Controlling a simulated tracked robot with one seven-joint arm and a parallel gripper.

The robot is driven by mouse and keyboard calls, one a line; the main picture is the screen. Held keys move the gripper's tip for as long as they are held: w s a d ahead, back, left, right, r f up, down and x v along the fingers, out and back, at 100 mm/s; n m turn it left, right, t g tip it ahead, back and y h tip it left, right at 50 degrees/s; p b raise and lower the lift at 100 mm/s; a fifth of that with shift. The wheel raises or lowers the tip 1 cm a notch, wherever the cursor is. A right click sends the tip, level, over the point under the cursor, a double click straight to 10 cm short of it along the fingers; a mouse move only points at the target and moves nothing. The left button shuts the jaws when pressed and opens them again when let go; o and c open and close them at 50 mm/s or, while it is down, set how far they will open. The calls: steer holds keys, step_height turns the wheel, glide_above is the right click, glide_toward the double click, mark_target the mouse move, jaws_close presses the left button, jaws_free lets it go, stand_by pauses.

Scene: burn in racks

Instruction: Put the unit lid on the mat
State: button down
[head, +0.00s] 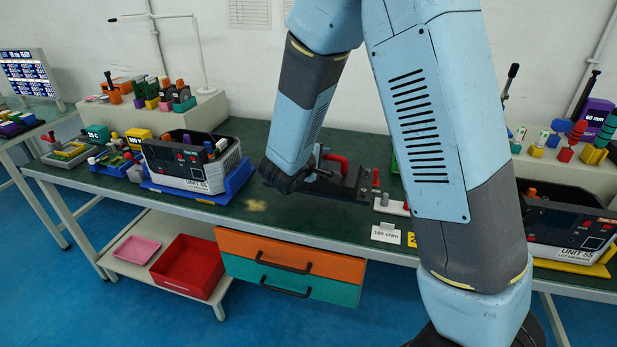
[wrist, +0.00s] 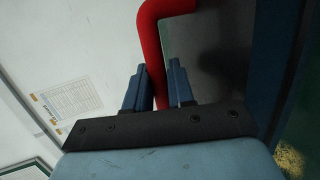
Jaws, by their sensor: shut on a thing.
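A red handle (head: 336,161) stands on a dark part, which looks like the unit lid (head: 346,186), near the middle of the bench. My gripper (head: 314,172) is at this handle. In the wrist view the two blue fingers of my gripper (wrist: 157,68) are on either side of the red handle (wrist: 153,45), shut on it. A dark grey panel (wrist: 211,50) shows beside the handle. My arm hides part of the bench around the lid. I cannot make out a separate mat, nor whether the lid touches the bench.
An open-topped unit (head: 190,163) stands in a blue tray (head: 240,178) to the left. Another unit (head: 570,222) is at the right. A label card (head: 386,233) stands at the bench's front edge. The green bench top (head: 285,219) is bare before my gripper. Drawers (head: 290,257) hang below.

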steer(key=w+a+f, duration=0.1)
steer(key=f, duration=0.1)
steer(key=w+a+f, duration=0.1)
steer(key=f, duration=0.1)
steer(key=w+a+f, duration=0.1)
steer(key=f, duration=0.1)
steer(key=shift+w+a, duration=0.15)
steer(key=shift+w, duration=0.25)
steer(key=shift+f, duration=1.55)
steer(key=c, duration=1)
jaws_free()
steer(key=shift+o, duration=0.2)
